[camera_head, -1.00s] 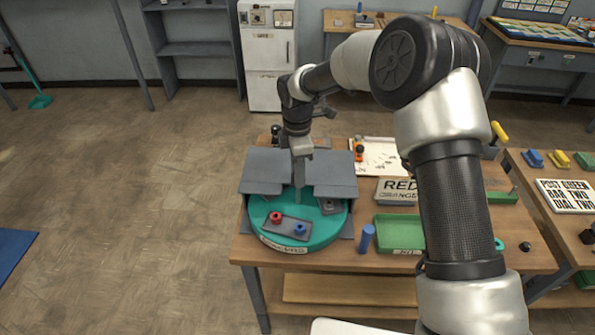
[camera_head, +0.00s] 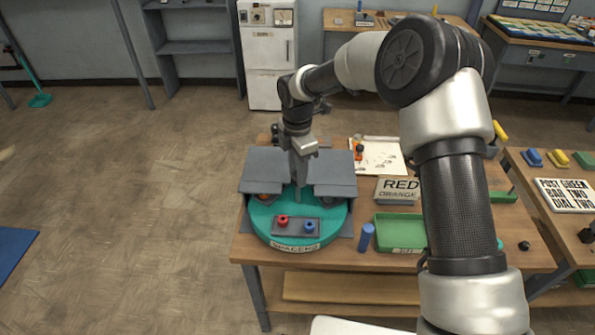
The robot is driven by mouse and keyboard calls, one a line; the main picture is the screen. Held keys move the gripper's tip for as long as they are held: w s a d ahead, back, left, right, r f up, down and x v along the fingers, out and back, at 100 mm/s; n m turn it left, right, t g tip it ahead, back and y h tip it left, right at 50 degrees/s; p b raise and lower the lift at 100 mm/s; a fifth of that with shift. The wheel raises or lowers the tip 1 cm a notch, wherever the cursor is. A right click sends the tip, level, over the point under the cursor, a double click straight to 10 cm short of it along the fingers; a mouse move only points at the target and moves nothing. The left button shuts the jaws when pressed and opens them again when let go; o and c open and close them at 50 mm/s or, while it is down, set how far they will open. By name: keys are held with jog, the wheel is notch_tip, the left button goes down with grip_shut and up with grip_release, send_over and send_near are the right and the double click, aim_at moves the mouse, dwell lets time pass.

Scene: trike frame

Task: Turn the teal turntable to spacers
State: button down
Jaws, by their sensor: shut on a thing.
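The teal turntable (camera_head: 333,232) sits at the left end of the wooden table, its back half under a grey cover. A front label (camera_head: 295,246) seems to read "SPACERS". My gripper (camera_head: 300,178) points down in the gap between the cover's two halves, shut on what looks like the turntable's upright centre handle. The fingertips and the grip are small and partly hidden.
The grey cover (camera_head: 265,172) flanks my gripper on both sides. A blue cylinder (camera_head: 366,237), a green tray (camera_head: 385,218) and a "RED ORANGE" sign (camera_head: 398,190) stand to the right. My arm hides part of the table's right side. Floor to the left is open.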

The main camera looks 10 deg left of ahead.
jog(key=shift+r, duration=0.1)
jog(key=c, duration=1.3)
grip_release()
notch_tip(320, 180, up, 17)
jog(key=shift+r, duration=0.2)
